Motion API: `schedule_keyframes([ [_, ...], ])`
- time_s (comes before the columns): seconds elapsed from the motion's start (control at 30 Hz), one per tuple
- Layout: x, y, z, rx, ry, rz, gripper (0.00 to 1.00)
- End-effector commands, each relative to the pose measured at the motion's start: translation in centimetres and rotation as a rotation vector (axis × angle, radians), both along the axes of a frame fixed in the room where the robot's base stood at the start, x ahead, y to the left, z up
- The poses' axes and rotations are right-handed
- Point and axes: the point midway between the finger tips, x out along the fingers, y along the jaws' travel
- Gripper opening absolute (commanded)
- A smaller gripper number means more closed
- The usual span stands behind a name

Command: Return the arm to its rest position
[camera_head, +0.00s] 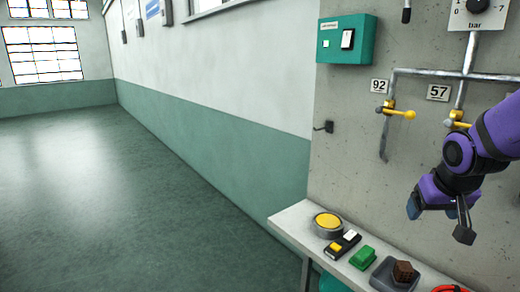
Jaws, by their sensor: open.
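My purple arm comes in from the right edge of the head view. My gripper (438,222) hangs in front of the concrete wall panel, above the right part of the shelf. Its fingers are spread apart and nothing shows between them. A yellow valve handle (403,114) beside the label 92 sits up and to the left of my gripper. A second yellow valve (455,122) under the label 57 is partly hidden behind my arm.
A pale shelf (290,222) holds a yellow round button (327,223), a black device (343,244), a green block (363,257) and a brown block (404,271) on a grey tray. A teal box (346,39), pipes and a gauge (478,12) are on the panel. The floor at left is clear.

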Motion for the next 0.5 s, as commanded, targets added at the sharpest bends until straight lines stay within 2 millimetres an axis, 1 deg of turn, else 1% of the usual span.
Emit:
schedule_keyframes([
  [0.03,-0.9,0.6,1.4,0.0,-0.011,0.007,0.78],
  [0.2,-4.4,2.3,4.9,0.009,-0.02,0.03,0.78],
  [0.27,-5.7,2.9,6.0,0.014,-0.022,0.04,0.78],
  [0.4,-9.0,4.2,8.3,0.028,-0.031,0.066,0.78],
  [0.5,-11.4,5.1,9.6,0.042,-0.034,0.087,0.78],
])
